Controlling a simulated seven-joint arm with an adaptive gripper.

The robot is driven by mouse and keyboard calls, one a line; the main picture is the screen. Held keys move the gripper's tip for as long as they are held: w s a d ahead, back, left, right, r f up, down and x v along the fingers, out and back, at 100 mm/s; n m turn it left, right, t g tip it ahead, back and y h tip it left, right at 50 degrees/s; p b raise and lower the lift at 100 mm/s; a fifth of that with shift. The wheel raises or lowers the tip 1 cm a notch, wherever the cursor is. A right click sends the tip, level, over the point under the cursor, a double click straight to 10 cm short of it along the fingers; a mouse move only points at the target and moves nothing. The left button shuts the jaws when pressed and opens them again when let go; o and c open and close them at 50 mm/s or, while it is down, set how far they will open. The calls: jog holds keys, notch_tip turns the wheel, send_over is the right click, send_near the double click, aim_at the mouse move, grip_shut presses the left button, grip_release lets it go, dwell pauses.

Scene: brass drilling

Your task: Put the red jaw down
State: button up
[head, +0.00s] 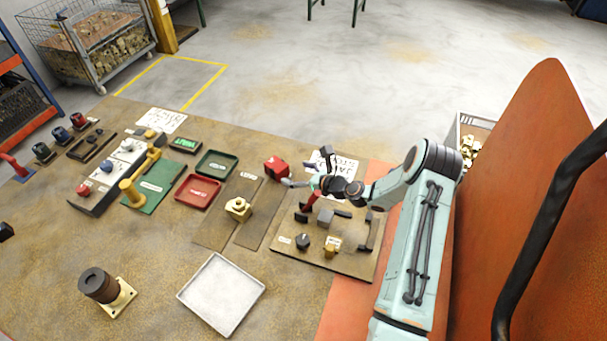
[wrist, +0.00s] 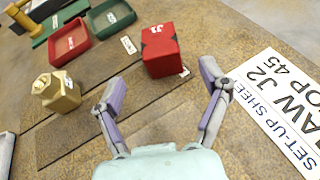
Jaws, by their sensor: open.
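The red jaw (head: 276,168) is a red block with dark marks on its top. In the wrist view the red jaw (wrist: 160,52) appears to stand upright on the brown bench, beside the end of a flat strip. My gripper (head: 298,175) is open and empty, to the right of the jaw in the head view. In the wrist view the fingertips of my gripper (wrist: 168,78) are spread wide, and the jaw shows just beyond the gap between them. No finger visibly grips it. The jaw's far side is hidden.
A white set-up sheet (wrist: 285,108) lies right of my gripper. A brass hex piece (head: 238,208) stands on a strip to the left. Red (head: 198,191) and green (head: 217,163) trays lie further left. A tool board (head: 345,262) with several parts is nearer. Bare bench surrounds the white tray (head: 221,294).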

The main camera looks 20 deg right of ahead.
jog(key=shift+v, duration=1.5)
